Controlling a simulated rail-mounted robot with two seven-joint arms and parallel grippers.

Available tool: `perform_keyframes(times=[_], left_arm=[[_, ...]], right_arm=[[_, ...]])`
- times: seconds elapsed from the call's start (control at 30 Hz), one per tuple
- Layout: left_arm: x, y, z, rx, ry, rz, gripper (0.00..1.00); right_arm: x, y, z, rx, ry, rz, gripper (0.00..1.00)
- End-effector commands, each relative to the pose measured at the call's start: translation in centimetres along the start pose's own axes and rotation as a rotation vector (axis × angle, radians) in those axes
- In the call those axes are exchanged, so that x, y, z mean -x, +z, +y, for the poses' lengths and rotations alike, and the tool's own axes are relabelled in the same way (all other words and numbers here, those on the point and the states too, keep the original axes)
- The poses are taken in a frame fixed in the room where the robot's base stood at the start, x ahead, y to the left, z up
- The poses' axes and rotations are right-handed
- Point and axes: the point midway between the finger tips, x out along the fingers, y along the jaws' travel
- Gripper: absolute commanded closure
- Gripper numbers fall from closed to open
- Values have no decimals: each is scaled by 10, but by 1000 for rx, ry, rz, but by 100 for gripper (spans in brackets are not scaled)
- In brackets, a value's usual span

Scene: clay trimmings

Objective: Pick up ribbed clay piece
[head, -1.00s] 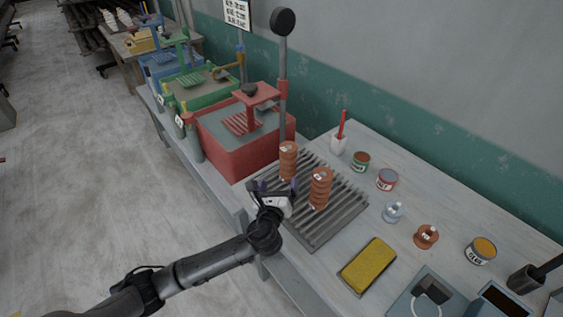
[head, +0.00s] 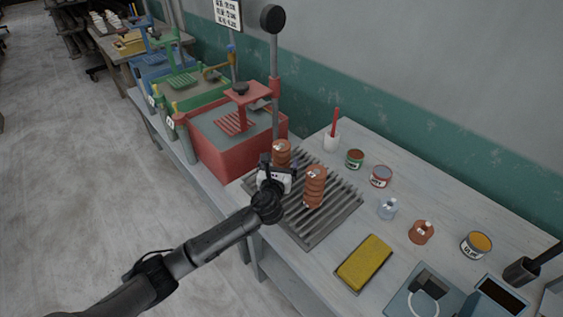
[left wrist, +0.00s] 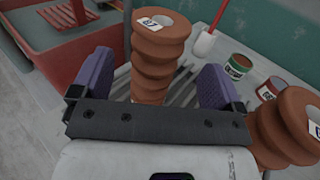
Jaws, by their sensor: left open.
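Two ribbed reddish-brown clay pieces stand upright on a grey slatted rack (head: 333,222). The rear-left ribbed clay piece (head: 282,149) is partly hidden behind my left gripper (head: 275,165). In the left wrist view, this clay piece (left wrist: 158,45) carries a white tag that seems to read 87. It shows between the two purple fingers of my open left gripper (left wrist: 157,78); I cannot tell whether either touches it. The front-right ribbed piece (head: 314,190) stands just right of the gripper; it also shows at the right edge of the wrist view (left wrist: 285,128). My right gripper is not in view.
A red tub with a press (head: 235,155) stands behind and left of the rack. A teal-and-grey wall runs behind.

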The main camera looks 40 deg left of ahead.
Motion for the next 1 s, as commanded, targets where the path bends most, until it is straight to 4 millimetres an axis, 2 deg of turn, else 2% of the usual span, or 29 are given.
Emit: perform_keyframes(times=[0.13, 0.43, 0.8, 1.0], left_arm=[[-10, 0, 1, 0, 1, -1, 7], [-46, 2, 2, 2, 0, 0, 7], [-53, 3, 2, 1, 0, 0, 7], [-52, 3, 3, 0, 0, 0, 26]], right_arm=[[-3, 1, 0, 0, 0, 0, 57], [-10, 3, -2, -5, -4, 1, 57], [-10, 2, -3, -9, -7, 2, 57], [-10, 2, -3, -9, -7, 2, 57]])
